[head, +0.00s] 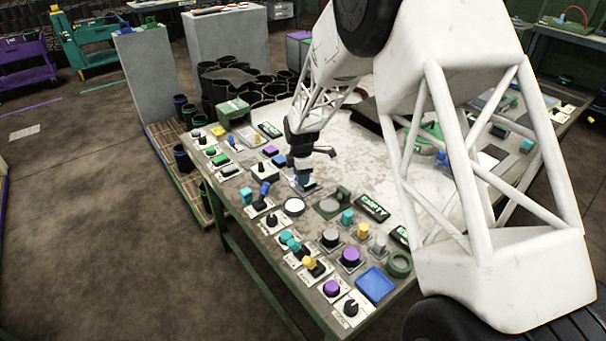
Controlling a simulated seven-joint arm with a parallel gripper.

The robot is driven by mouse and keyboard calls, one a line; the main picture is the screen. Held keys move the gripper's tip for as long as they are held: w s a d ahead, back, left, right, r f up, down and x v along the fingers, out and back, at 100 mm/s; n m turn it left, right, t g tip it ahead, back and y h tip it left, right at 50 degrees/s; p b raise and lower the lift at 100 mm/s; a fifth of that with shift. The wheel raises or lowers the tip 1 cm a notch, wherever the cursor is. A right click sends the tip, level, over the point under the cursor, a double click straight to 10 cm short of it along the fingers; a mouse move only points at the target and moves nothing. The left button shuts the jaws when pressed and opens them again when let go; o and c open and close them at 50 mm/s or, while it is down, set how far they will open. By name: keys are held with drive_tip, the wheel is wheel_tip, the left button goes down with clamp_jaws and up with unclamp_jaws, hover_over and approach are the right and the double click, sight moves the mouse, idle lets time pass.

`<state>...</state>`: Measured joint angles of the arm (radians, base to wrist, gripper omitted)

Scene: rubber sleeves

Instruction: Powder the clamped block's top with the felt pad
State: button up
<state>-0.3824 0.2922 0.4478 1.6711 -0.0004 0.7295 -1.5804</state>
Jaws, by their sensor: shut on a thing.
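My gripper (303,170) is low over the near left part of the workbench. It is shut on a small blue-grey thing (304,181), which I take to be the felt pad; it is small and partly hidden by the fingers. A round white dish (293,206) sits on the bench just below the gripper in the picture. To its right, a green fixture (343,193) stands by a round grey top (329,205), which looks like the clamped block. The gripper is up and left of this fixture, apart from it.
Several knobs and small coloured parts crowd the bench's left edge, including a purple knob (349,256) and a blue tray (375,284). A green box (233,110) stands at the far left corner. The pale bench middle (365,160) looks mostly clear. Black tubes (262,95) stand behind.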

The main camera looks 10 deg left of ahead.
sight(312, 182)
drive_tip(key=shift+s+d+f, duration=0.1)
drive_tip(key=shift+s+d, duration=0.05)
drive_tip(key=shift+s, duration=0.05)
idle(0.3)
drive_tip(key=shift+s+d, duration=0.75)
drive_tip(key=shift+w+d, duration=0.15)
drive_tip(key=shift+d, duration=0.05)
idle(0.4)
drive_tip(key=shift+w+d, duration=0.75)
drive_tip(key=shift+w+a, duration=0.1)
idle(0.4)
drive_tip(key=shift+w+a, duration=0.85)
